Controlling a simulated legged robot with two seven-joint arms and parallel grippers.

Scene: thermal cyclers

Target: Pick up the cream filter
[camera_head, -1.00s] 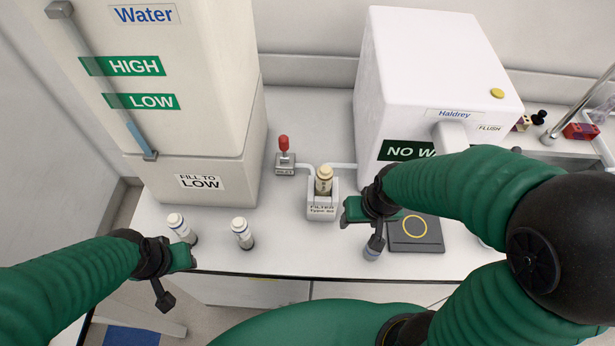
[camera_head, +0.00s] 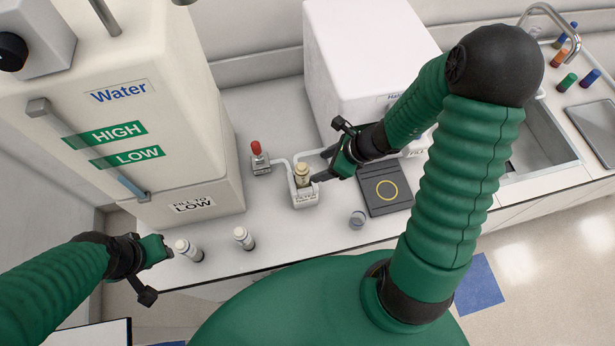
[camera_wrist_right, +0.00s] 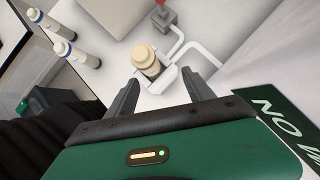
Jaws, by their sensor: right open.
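The cream filter (camera_head: 302,171) stands upright in a small white holder (camera_head: 305,200) labelled FILTER on the bench. It also shows in the right wrist view (camera_wrist_right: 145,60), just beyond the fingertips. My right gripper (camera_head: 320,174) is open and empty, close to the right side of the filter; in the right wrist view (camera_wrist_right: 160,82) its two fingers are spread, pointing toward the filter and holder. I cannot tell whether a finger touches the holder. My left gripper (camera_head: 165,250) hangs at the bench's front left, near a white cylinder; its jaws are not clear.
A red-handled valve (camera_head: 259,157) with white tubing is behind the holder. The water tank (camera_head: 150,110) is left, a white machine (camera_head: 365,45) behind.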

